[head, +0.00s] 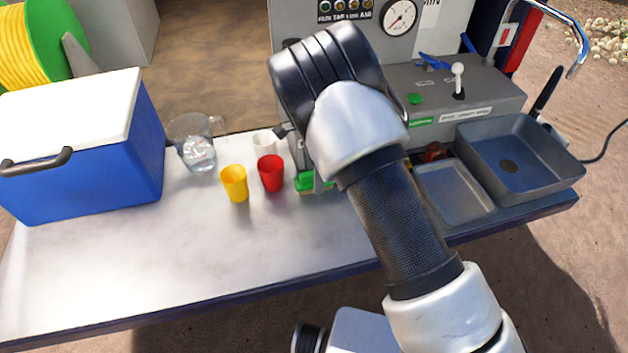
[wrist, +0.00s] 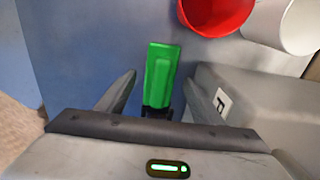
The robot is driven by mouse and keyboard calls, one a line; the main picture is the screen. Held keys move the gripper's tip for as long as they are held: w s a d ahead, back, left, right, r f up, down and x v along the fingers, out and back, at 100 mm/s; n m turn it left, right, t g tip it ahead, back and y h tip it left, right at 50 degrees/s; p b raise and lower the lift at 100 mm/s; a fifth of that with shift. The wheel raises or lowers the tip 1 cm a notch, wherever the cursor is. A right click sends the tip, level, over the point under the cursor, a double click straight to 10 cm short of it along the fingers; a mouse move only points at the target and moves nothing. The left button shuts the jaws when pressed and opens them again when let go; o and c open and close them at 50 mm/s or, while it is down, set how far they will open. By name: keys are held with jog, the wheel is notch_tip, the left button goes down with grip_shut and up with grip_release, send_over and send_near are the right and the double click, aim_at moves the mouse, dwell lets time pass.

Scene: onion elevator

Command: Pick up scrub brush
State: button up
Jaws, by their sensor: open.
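The scrub brush, a green block with a dark part at its near end, lies between my fingers in the wrist view (wrist: 162,72). A green piece that looks like it shows on the table in the head view (head: 305,182), partly hidden by my arm. My gripper (wrist: 160,78) is open, with one finger on each side of the brush and a gap on both sides. How far the fingertips are above the table is hard to tell. In the head view my arm hides the gripper.
A red cup (head: 271,173), a yellow cup (head: 235,183), a white cup (head: 264,144) and a clear pitcher (head: 196,143) stand left of the brush. A blue cooler (head: 90,165) is further left. A grey machine (head: 455,88) and sink (head: 520,155) are right. The front left table is clear.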

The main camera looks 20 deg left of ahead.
jog(key=shift+c, duration=0.4)
jog(key=c, duration=1.1)
jog(key=shift+r, duration=0.15)
notch_tip(320, 180, up, 10)
jog(key=shift+f, duration=0.1)
